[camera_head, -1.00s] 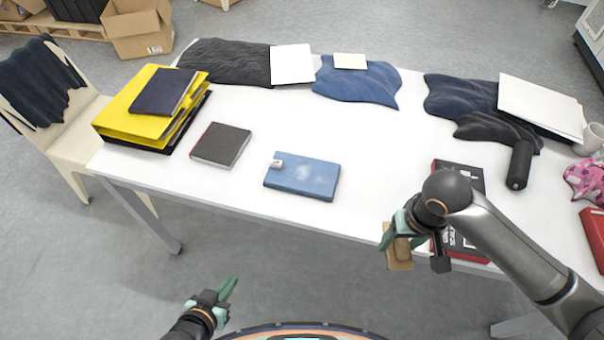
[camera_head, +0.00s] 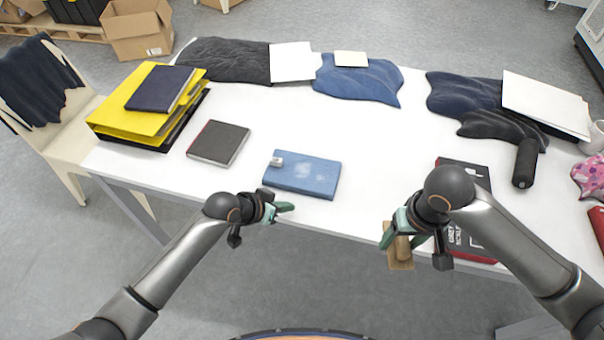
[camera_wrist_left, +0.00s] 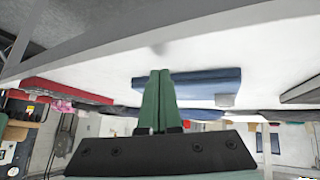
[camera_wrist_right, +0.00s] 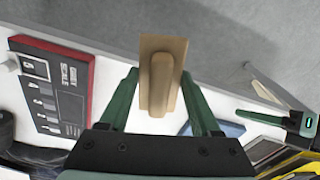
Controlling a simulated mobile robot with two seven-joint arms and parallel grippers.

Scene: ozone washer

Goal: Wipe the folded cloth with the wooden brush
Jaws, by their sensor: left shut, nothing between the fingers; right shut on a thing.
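The folded cloth (camera_head: 302,176) is a flat blue block with pale smudges on top, lying near the front middle of the white table. It also shows in the left wrist view (camera_wrist_left: 190,88). The wooden brush (camera_head: 400,252) is held in my right gripper (camera_head: 402,236), just off the table's front edge. In the right wrist view its handle and flat back (camera_wrist_right: 160,75) show between the fingers; its bristles are hidden. My left gripper (camera_head: 284,208) is shut and empty, near the table's front edge, just in front of the cloth and apart from it.
A small whitish piece (camera_head: 277,162) sits on the cloth's left corner. A red-and-black box (camera_head: 462,175) is by my right arm. The white table (camera_head: 370,150) is clear between.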

